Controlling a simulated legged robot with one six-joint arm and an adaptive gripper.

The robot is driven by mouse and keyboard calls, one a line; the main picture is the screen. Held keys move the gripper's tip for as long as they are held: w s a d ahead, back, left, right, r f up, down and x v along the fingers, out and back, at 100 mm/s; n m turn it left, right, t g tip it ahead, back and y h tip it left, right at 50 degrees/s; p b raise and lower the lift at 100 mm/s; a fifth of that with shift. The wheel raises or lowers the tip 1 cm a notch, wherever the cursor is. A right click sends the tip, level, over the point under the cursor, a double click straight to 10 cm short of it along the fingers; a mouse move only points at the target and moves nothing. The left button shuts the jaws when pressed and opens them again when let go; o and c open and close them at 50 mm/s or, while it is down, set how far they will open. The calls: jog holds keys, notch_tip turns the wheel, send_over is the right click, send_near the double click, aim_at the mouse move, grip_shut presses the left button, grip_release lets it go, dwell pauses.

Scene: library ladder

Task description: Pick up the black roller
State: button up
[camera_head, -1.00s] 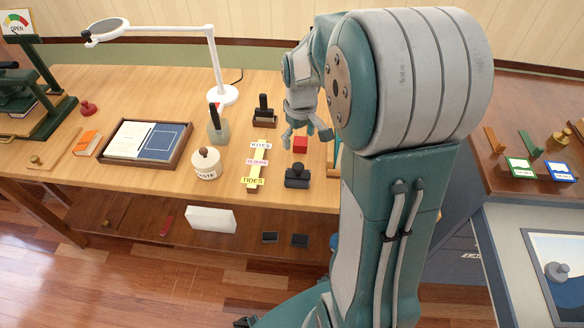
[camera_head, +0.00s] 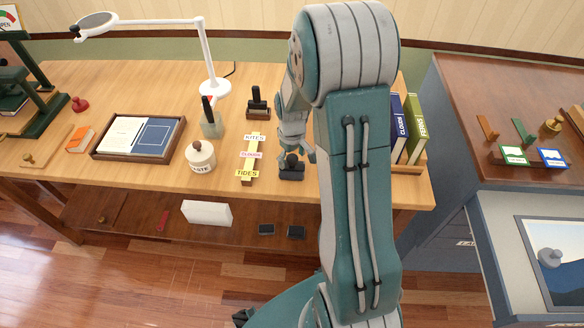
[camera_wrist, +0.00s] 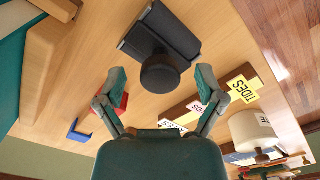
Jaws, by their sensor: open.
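A black roller-like piece with a round knob and a flat rectangular body (camera_head: 291,172) sits near the front edge of the wooden table. In the wrist view this black piece (camera_wrist: 178,32) lies just beyond my fingertips, its knob between them in the picture. My gripper (camera_wrist: 160,75) is open and empty, its fingers apart on either side of the knob. In the head view my gripper (camera_head: 296,148) is just above and behind the piece and partly covers it. I cannot tell if the fingers touch it. Another dark tool with an upright handle (camera_head: 258,106) stands farther back.
A wooden strip with word labels (camera_head: 250,158) lies left of the black piece, with a white paste jar (camera_head: 201,158) beyond it. In the wrist view a red block (camera_wrist: 123,102) shows behind the left finger, near a blue bracket (camera_wrist: 78,132). Books (camera_head: 414,128) stand at right.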

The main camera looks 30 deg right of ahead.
jog(key=shift+f, duration=0.4)
grip_shut()
jog(key=shift+r, duration=0.1)
jog(key=shift+r, duration=0.3)
notch_tip(320, 180, up, 3)
jog(key=shift+f, duration=0.15)
jog(key=s+d+r, duration=0.3)
jog(key=s+r, duration=0.6)
jog(key=s, duration=0.4)
jog(key=shift+s+r, duration=0.3)
jog(key=shift+s, duration=0.1)
